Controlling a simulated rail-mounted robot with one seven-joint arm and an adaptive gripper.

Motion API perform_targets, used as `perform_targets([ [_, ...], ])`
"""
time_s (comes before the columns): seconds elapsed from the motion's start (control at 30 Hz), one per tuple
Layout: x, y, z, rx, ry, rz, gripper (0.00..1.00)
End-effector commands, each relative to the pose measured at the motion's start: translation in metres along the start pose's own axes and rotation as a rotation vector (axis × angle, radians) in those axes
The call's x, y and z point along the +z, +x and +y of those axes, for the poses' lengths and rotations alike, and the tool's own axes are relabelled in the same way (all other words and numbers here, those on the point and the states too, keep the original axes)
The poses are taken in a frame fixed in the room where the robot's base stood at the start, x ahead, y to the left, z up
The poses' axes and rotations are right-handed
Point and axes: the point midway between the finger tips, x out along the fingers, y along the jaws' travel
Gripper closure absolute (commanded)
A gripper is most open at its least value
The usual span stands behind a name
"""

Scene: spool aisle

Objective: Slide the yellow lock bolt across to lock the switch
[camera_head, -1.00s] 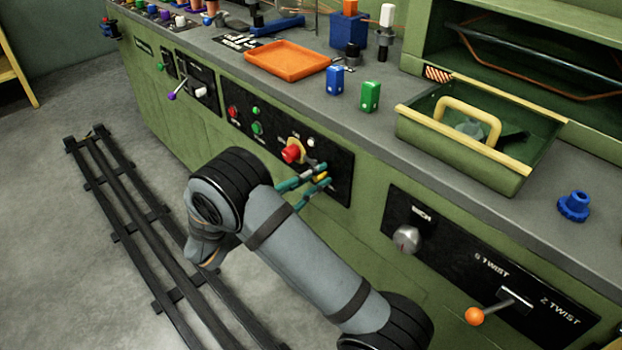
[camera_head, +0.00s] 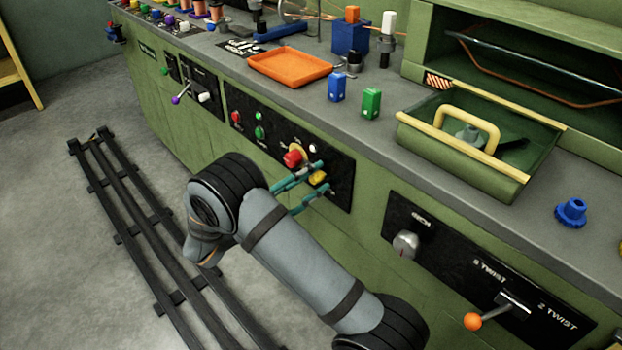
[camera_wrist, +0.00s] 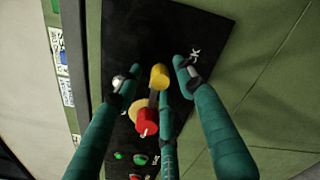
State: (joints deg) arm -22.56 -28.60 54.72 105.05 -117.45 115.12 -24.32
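The yellow lock bolt (camera_head: 318,178) is a small yellow knob on a black panel of the green bench, right of and below a red knob (camera_head: 292,158) with a yellow collar. In the wrist view, the bolt (camera_wrist: 158,76) stands between the spread fingertips of my gripper (camera_wrist: 155,78), with a visible gap on each side. The red knob (camera_wrist: 146,121) lies below it there. A third finger (camera_wrist: 168,135) reaches up close beneath the bolt; whether it touches is unclear. In the head view my gripper (camera_head: 323,177) is open at the panel, its fingers above and below the bolt.
A silvery-white button (camera_wrist: 118,82) is close to the left finger. Green buttons (camera_head: 259,132) sit farther left on the panel. A black panel with an orange-tipped lever (camera_head: 473,321) is at right. The bench top above holds a green tray (camera_head: 440,140) and small blocks.

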Motion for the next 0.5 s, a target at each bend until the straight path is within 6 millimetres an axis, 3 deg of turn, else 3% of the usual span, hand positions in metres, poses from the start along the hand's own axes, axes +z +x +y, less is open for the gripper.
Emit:
perform_targets([
  [0.17,0.000,-0.011,0.001,0.001,0.001,0.000,0.61],
  [0.5,-0.001,-0.079,0.000,0.003,0.001,0.002,0.61],
])
